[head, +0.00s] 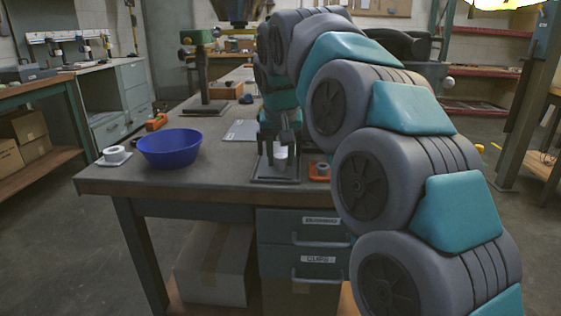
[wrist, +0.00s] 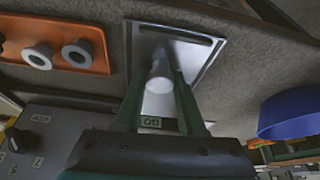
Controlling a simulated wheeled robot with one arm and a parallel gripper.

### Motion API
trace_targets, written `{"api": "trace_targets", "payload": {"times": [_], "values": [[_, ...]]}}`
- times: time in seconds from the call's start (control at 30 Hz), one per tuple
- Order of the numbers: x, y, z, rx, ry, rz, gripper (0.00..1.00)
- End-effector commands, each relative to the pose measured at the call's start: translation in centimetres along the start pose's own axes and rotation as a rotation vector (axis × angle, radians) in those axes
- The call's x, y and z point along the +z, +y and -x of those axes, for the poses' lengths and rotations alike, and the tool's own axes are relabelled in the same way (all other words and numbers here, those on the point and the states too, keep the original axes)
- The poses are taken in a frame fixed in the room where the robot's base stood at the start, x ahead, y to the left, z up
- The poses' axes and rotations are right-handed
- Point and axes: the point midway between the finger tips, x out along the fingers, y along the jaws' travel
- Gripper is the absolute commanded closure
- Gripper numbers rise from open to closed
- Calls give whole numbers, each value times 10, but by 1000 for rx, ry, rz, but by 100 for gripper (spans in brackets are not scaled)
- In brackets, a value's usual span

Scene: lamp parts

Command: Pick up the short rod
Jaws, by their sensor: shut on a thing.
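The short rod is a white cylinder (head: 281,151), held upright or nearly so between the fingers of my gripper (head: 280,158). In the wrist view the rod (wrist: 158,82) shows between the two dark green fingers (wrist: 158,73), which are shut on it. A flat grey metal tray (head: 262,179) lies under the rod at the table's front edge, and it also shows in the wrist view (wrist: 200,55). I cannot tell whether the rod's lower end touches the tray. The fingers hide part of the rod's sides.
An orange holder (head: 319,172) with round grey pieces sits right of the tray; the wrist view shows it at left (wrist: 92,62). A blue bowl (head: 169,152) and a white ring-shaped piece (head: 115,155) stand on the left. The table between bowl and tray is clear.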

Motion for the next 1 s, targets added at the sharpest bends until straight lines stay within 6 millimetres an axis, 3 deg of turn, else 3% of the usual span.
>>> {"api": "trace_targets", "payload": {"times": [0.13,0.63,1.0], "values": [[0,0,0,0,0,0,100],[-1,0,2,0,0,0,100],[-8,0,19,-1,3,-1,100]]}}
